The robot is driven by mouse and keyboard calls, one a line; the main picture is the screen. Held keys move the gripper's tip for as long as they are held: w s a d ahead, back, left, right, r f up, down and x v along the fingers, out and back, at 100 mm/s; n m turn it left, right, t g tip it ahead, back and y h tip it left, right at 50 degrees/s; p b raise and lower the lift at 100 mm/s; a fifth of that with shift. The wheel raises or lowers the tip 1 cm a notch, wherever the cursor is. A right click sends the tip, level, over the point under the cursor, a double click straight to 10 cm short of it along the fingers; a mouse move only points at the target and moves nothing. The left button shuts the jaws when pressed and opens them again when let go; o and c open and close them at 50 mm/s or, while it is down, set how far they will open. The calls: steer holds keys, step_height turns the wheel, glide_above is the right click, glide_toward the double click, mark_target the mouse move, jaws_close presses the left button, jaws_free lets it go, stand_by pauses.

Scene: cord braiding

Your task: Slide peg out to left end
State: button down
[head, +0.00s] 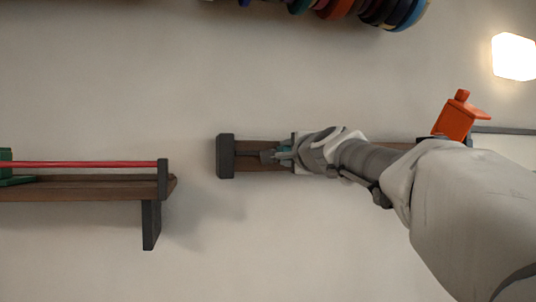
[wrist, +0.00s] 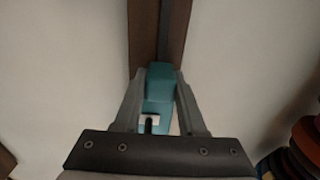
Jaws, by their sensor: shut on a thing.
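A teal peg (wrist: 153,80) sits on a dark wooden rail (head: 246,165) on the wall. My gripper (wrist: 160,88) is shut on the peg, with a finger on each side of it. In the head view the peg (head: 286,153) is mostly hidden by my gripper (head: 281,155). The peg is a short way right of the dark end block (head: 225,156) at the rail's left end. A dark groove or rod (wrist: 164,30) runs along the rail beyond the peg in the wrist view. My wrist and arm cover much of the rail's right part.
A wooden shelf (head: 85,190) with a red rod (head: 90,164) is at the left, with a gap before the rail. An orange block (head: 456,119) stands near the rail's right. Colored spools (head: 345,8) hang above. A lit lamp (head: 513,57) is at upper right.

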steer(key=shift+a, duration=0.35)
steer(key=shift+c, duration=2.4)
jaws_free()
steer(key=shift+s, duration=0.1)
steer(key=s+d+b, duration=0.3)
steer(key=s, duration=1.4)
steer(key=shift+d+b, duration=0.2)
steer(key=shift+b, duration=0.1)
